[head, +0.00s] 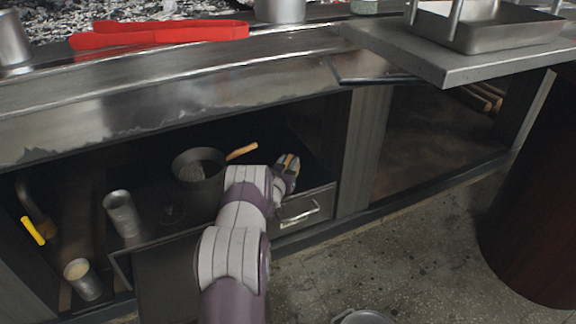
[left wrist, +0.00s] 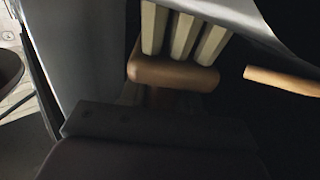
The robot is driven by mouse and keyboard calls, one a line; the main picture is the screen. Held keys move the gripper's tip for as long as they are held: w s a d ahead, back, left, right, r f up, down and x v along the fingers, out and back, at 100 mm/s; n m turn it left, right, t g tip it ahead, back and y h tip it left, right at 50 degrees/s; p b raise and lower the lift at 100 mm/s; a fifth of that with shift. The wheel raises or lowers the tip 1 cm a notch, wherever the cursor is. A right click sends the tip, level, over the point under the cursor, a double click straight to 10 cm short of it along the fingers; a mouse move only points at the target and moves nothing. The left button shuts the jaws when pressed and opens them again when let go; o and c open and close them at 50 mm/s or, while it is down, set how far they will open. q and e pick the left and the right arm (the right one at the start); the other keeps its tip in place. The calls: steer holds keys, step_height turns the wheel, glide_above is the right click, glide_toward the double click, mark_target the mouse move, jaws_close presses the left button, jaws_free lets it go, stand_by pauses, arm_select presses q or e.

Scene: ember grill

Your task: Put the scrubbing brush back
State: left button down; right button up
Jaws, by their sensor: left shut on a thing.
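The scrubbing brush (head: 290,161) is a small wooden block with pale bristle tufts. It shows at the end of my left arm, above the right side of the pulled-out drawer (head: 318,200). In the left wrist view the brush (left wrist: 172,74) is close up, its tan wood and thick pale tufts in front of the jaws. My left gripper (head: 283,176) is shut on it; the fingers are mostly hidden and dark. I cannot tell whether the brush touches the drawer. My right gripper is not in view.
A dark pot (head: 198,181) stands left of my gripper, near a wooden handle (head: 242,151). Metal cups (head: 121,213) stand farther left. The counter edge (head: 180,88) overhangs the drawer. Red tongs (head: 160,33) lie on top. Open floor (head: 420,225) is at right.

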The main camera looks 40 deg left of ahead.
arm_select(q)
steer(key=c, duration=0.8)
jaws_free()
steer(key=shift+f, duration=0.1)
steer(key=shift+s+d+r+p, duration=0.1)
steer(key=shift+s+r+p, duration=0.2)
steer(key=shift+p, duration=0.1)
steer(key=p+v, duration=0.5)
steer(key=v, duration=0.6)
steer(key=d+r+m+g+h, duration=0.1)
steer(key=d+r+g+h, duration=0.2)
steer(key=d, duration=0.5)
steer(key=d+r+m+g+h, duration=0.1)
steer(key=d+r+g, duration=0.2)
steer(key=d+g, duration=0.35)
steer(key=s+d+r+m+g, duration=0.1)
steer(key=s+d+r+g, duration=0.1)
steer(key=s+d, duration=0.6)
steer(key=s+d+r+g+h, duration=0.1)
steer(key=s+d+g, duration=0.3)
steer(key=s, duration=0.9)
steer(key=d+r, duration=0.1)
steer(key=d, duration=0.2)
steer(key=shift+s+d+r+m+h, duration=0.2)
steer(key=shift+d+m+h, duration=0.1)
steer(key=shift+d+m, duration=0.1)
